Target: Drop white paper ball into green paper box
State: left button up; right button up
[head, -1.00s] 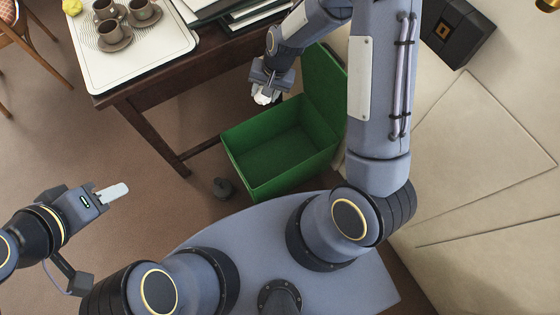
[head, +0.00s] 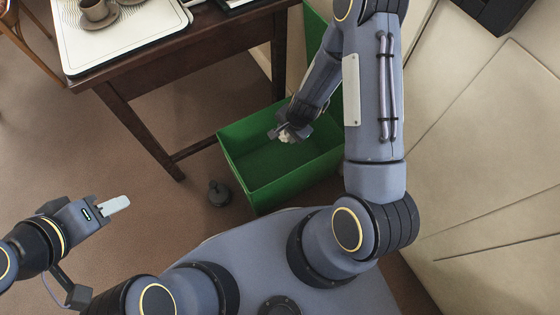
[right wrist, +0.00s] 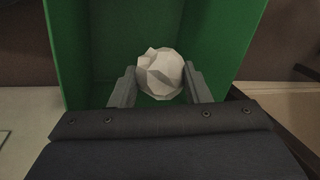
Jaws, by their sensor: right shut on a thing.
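The white paper ball (right wrist: 160,74) is crumpled and sits between the two fingers of my right gripper (right wrist: 155,90) in the right wrist view. In the head view the right gripper (head: 285,136) is shut on the ball (head: 287,137), over the opening of the green paper box (head: 262,194). The box also fills the background of the right wrist view (right wrist: 90,50). My left gripper (head: 115,205) is off to the left over the floor; its finger gap is not clear.
A small dark round object (head: 219,193) is on the floor left of the box. Cream panels (head: 490,150) are at the right.

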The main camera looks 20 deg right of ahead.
notch_tip(320, 180, down, 2)
jog(key=shift+f+b, duration=0.25)
jog(key=shift+b, duration=0.45)
jog(key=o, duration=1)
jog(key=p+v, duration=0.3)
jog(key=v, duration=0.3)
jog(key=shift+r, duration=0.4)
jog(key=shift+s+d+r+p, duration=0.1)
jog(key=shift+s+r+p, duration=0.15)
jog(key=shift+r, duration=0.25)
jog(key=shift+w, duration=0.1)
